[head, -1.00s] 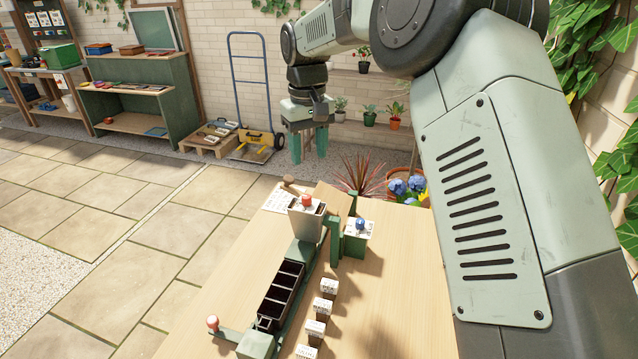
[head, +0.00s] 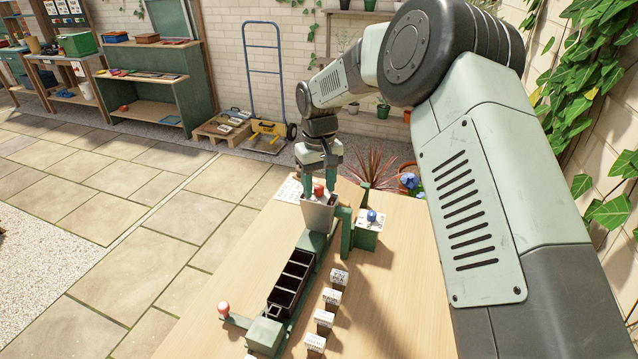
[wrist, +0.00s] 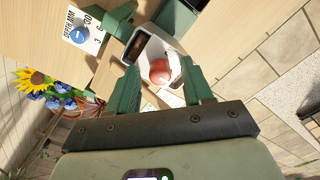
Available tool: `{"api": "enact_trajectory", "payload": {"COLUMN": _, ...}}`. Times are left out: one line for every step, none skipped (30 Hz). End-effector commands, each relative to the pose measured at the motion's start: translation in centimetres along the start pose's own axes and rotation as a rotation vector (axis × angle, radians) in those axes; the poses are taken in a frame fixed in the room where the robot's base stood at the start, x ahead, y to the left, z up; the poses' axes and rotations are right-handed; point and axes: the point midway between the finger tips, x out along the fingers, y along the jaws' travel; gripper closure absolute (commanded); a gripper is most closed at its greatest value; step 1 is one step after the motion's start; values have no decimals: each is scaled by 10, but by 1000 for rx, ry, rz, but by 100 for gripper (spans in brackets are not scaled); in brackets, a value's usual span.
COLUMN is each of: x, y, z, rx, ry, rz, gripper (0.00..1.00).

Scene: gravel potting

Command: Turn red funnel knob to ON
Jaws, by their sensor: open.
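The red funnel knob (head: 319,190) sits on the pale funnel box (head: 317,214) at the far end of the green bench rig. In the wrist view the red knob (wrist: 160,72) shows between and beyond my fingertips. My gripper (head: 320,183) is open above the funnel, with its green fingers pointing down. In the wrist view its fingers (wrist: 160,80) lie on either side of the knob, and I see no clear contact. The knob's ON marking and its pointer cannot be read.
A blue knob (head: 371,215) stands on a green post right of the funnel. A dark compartment tray (head: 291,284) lies nearer, with several small labelled blocks (head: 331,298) beside it. A red-tipped lever (head: 223,308) is at the near left.

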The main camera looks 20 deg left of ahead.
Motion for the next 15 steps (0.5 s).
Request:
{"api": "enact_trajectory", "payload": {"x": 0, "y": 0, "z": 0, "rx": 0, "ry": 0, "rz": 0, "gripper": 49}}
{"api": "enact_trajectory", "payload": {"x": 0, "y": 0, "z": 0, "rx": 0, "ry": 0, "rz": 0, "gripper": 49}}
{"api": "enact_trajectory", "payload": {"x": 0, "y": 0, "z": 0, "rx": 0, "ry": 0, "rz": 0, "gripper": 49}}
{"api": "enact_trajectory", "payload": {"x": 0, "y": 0, "z": 0, "rx": 0, "ry": 0, "rz": 0, "gripper": 49}}
{"api": "enact_trajectory", "payload": {"x": 0, "y": 0, "z": 0, "rx": 0, "ry": 0, "rz": 0, "gripper": 49}}
{"api": "enact_trajectory", "payload": {"x": 0, "y": 0, "z": 0, "rx": 0, "ry": 0, "rz": 0, "gripper": 52}}
{"api": "enact_trajectory", "payload": {"x": 0, "y": 0, "z": 0, "rx": 0, "ry": 0, "rz": 0, "gripper": 57}}
{"api": "enact_trajectory", "payload": {"x": 0, "y": 0, "z": 0, "rx": 0, "ry": 0, "rz": 0, "gripper": 62}}
{"api": "enact_trajectory", "payload": {"x": 0, "y": 0, "z": 0, "rx": 0, "ry": 0, "rz": 0, "gripper": 68}}
{"api": "enact_trajectory", "payload": {"x": 0, "y": 0, "z": 0, "rx": 0, "ry": 0, "rz": 0, "gripper": 72}}
{"api": "enact_trajectory", "payload": {"x": 0, "y": 0, "z": 0, "rx": 0, "ry": 0, "rz": 0, "gripper": 77}}
{"api": "enact_trajectory", "payload": {"x": 0, "y": 0, "z": 0, "rx": 0, "ry": 0, "rz": 0, "gripper": 83}}
{"api": "enact_trajectory", "payload": {"x": 0, "y": 0, "z": 0, "rx": 0, "ry": -1, "rz": 0, "gripper": 88}}
{"api": "enact_trajectory", "payload": {"x": 0, "y": 0, "z": 0, "rx": 0, "ry": 0, "rz": 0, "gripper": 92}}
{"api": "enact_trajectory", "payload": {"x": 0, "y": 0, "z": 0, "rx": 0, "ry": 0, "rz": 0, "gripper": 98}}
